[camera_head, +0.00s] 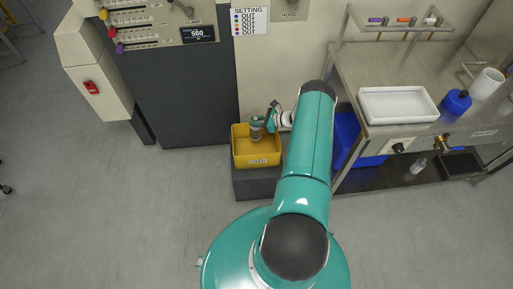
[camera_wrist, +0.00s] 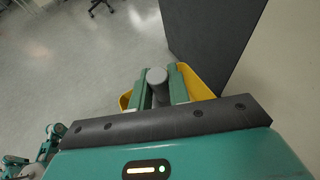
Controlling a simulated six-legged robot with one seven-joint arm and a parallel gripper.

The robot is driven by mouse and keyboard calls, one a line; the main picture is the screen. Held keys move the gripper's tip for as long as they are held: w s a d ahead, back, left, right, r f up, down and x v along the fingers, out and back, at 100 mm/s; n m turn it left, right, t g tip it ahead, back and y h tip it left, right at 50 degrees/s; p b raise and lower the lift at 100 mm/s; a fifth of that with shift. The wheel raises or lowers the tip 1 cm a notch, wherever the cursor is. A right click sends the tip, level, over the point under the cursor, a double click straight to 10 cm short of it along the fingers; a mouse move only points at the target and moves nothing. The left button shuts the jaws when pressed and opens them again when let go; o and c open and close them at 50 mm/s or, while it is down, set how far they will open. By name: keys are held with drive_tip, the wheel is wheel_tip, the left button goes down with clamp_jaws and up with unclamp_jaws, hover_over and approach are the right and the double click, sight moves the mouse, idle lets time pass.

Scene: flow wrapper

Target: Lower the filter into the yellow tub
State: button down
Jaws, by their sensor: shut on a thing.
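The yellow tub (camera_head: 257,160) stands on a dark block in the head view, left of my arm. Its yellow rim also shows in the wrist view (camera_wrist: 198,86), behind my fingers. My gripper (camera_head: 264,126) is over the back part of the tub. The filter (camera_head: 256,131), a small grey cylinder, is between my fingers. In the wrist view the filter (camera_wrist: 157,80) shows its round grey end, with a green finger of my gripper (camera_wrist: 159,84) on each side. I cannot tell whether the filter touches the tub's floor.
A dark grey cabinet (camera_head: 185,95) stands behind and left of the tub. A steel bench (camera_head: 350,75) with a white tray (camera_head: 397,118) is on the right, with a blue bin (camera_head: 347,135) under it.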

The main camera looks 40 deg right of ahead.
drive_tip(key=shift+f, duration=5.05)
